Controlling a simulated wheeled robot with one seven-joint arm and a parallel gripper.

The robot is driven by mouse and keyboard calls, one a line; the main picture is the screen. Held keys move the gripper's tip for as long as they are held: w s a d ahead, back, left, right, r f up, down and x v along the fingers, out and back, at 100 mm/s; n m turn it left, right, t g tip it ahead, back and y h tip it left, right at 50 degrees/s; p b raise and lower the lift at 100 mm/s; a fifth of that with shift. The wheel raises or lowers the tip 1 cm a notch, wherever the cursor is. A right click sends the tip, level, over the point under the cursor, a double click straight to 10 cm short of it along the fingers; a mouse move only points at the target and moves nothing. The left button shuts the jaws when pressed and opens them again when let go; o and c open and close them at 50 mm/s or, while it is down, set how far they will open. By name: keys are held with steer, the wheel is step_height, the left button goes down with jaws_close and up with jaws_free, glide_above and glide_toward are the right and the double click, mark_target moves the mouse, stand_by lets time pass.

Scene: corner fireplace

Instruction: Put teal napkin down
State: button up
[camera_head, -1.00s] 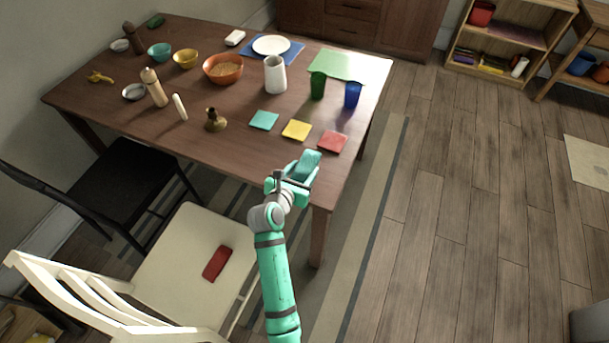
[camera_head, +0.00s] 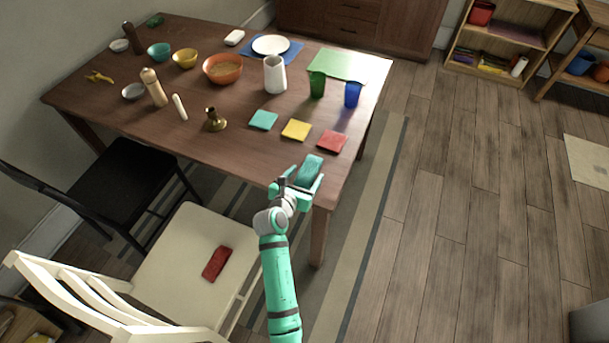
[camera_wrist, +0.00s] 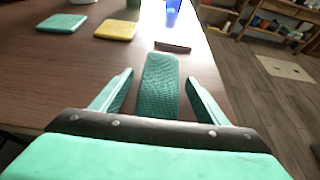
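The teal napkin (camera_head: 312,167), a folded narrow strip, is at the near right corner of the wooden table (camera_head: 225,143). In the wrist view the napkin (camera_wrist: 158,88) appears to lie on the tabletop, pointing away from me. My gripper (camera_head: 301,182) is open around it. In the wrist view the fingers of my gripper (camera_wrist: 160,76) stand to its left and right with visible gaps. The napkin's near end is hidden behind the gripper's body.
Teal (camera_head: 263,120), yellow (camera_head: 296,130) and red (camera_head: 332,141) square pieces lie just beyond. Green (camera_head: 317,86) and blue (camera_head: 352,95) cups stand behind them. A white chair (camera_head: 190,265) with a dark red folded cloth (camera_head: 216,263) is at left.

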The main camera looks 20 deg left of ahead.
steer(key=shift+a, duration=0.1)
steer(key=shift+s+a+r, duration=0.1)
steer(key=shift+s+r, duration=0.15)
steer(key=shift+s, duration=0.25)
steer(key=v, duration=1)
steer(key=s+d+f+m+y, duration=0.1)
steer(key=s+d+f+m, duration=0.2)
steer(key=s+d+m, duration=0.4)
steer(key=s+d+f+m+y, duration=0.1)
steer(key=s+d+f+m, duration=0.3)
steer(key=s+m, duration=0.45)
steer(key=s+d+r+m+t, duration=0.1)
steer(key=s+d+r+m, duration=0.4)
steer(key=s+m, duration=0.3)
steer(key=s+d+r+m+h, duration=0.1)
steer(key=s+d+r+m, duration=0.4)
steer(key=m, duration=0.7)
steer(key=s+r, duration=0.2)
steer(key=s, duration=0.2)
steer(key=shift+d+t+h, duration=0.3)
steer(key=shift+d+t, duration=0.1)
